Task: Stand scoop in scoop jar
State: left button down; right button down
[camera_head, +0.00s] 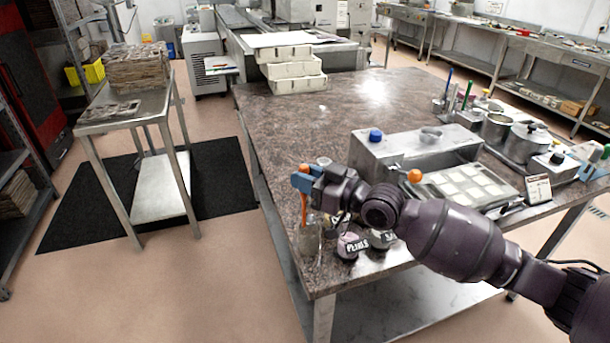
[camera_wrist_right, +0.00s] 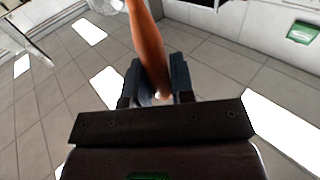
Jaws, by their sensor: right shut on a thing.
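My right gripper (camera_head: 302,182), with blue fingers, is shut on the orange handle of the scoop (camera_head: 303,207) near the table's front left corner. The orange handle shows below the fingers, roughly upright. In the right wrist view the handle (camera_wrist_right: 148,45) runs up from between the dark fingers (camera_wrist_right: 157,85). A clear jar (camera_head: 309,240), apparently the scoop jar, stands on the table directly below the gripper. I cannot tell whether the scoop's lower end is inside the jar or just behind its rim. My left gripper is not in view.
Two dark labelled jars (camera_head: 352,245) stand just right of the clear jar, under my right arm. A metal box with a blue knob (camera_head: 400,155) and a tray of pale squares (camera_head: 465,187) lie farther right. White blocks (camera_head: 290,70) sit at the back. The table's left middle is clear.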

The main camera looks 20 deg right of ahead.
aim_at(305, 201)
jog(key=shift+f+b, duration=0.6)
jog(key=shift+f, duration=0.35)
jog(key=shift+f+b, duration=0.55)
jog(key=shift+f, duration=0.25)
jog(key=shift+f+b, duration=0.9)
jog(key=shift+f, duration=0.55)
jog(key=c, duration=0.9)
grip_release()
